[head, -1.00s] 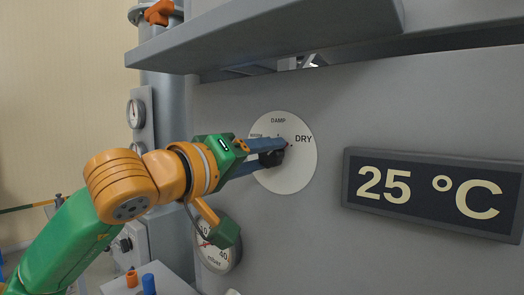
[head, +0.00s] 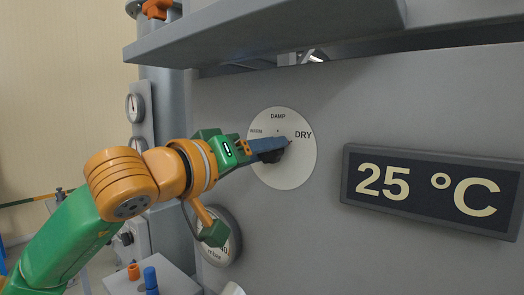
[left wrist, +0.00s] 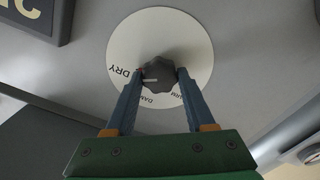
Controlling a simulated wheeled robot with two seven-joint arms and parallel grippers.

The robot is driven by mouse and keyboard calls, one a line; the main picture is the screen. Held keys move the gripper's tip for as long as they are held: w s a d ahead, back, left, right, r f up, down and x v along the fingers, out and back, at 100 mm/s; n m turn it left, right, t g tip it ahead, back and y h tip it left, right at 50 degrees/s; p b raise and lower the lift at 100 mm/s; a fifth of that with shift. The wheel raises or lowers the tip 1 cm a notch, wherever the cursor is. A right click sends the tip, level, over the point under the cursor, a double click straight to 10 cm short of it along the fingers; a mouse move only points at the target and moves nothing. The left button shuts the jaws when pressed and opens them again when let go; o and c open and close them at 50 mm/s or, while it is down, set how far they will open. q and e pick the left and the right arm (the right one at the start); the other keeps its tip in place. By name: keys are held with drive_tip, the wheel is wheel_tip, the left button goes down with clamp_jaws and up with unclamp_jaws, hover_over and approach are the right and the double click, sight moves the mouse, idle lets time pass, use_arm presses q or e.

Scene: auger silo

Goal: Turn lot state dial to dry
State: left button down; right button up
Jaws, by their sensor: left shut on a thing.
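The lot state dial is a white round plate (head: 293,175) on the grey panel, marked DAMP at the top and DRY at the right, with a third label at the left that is partly unclear. Its dark knob (left wrist: 160,76) sits at the plate's centre. In the left wrist view the knob's white line points towards DRY. My left gripper (head: 281,147) has its blue fingers on both sides of the knob and is shut on it; the fingers also show in the left wrist view (left wrist: 158,82). In the head view the gripper hides part of the knob. My right gripper is not in view.
A dark display (head: 432,191) reading 25 °C is right of the dial. A grey ledge (head: 270,38) juts out above it. A round gauge (head: 219,240) sits below the dial, behind my gripper's cable. Blue (head: 150,279) and orange knobs stand lower left.

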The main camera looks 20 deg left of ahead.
use_arm(q)
drive_tip(key=c, duration=0.6)
unclamp_jaws()
drive_tip(key=o, duration=0.3)
drive_tip(key=shift+w, duration=0.1)
drive_tip(key=shift+o, duration=0.2)
drive_tip(key=b+v, duration=0.3)
drive_tip(key=v, duration=0.4)
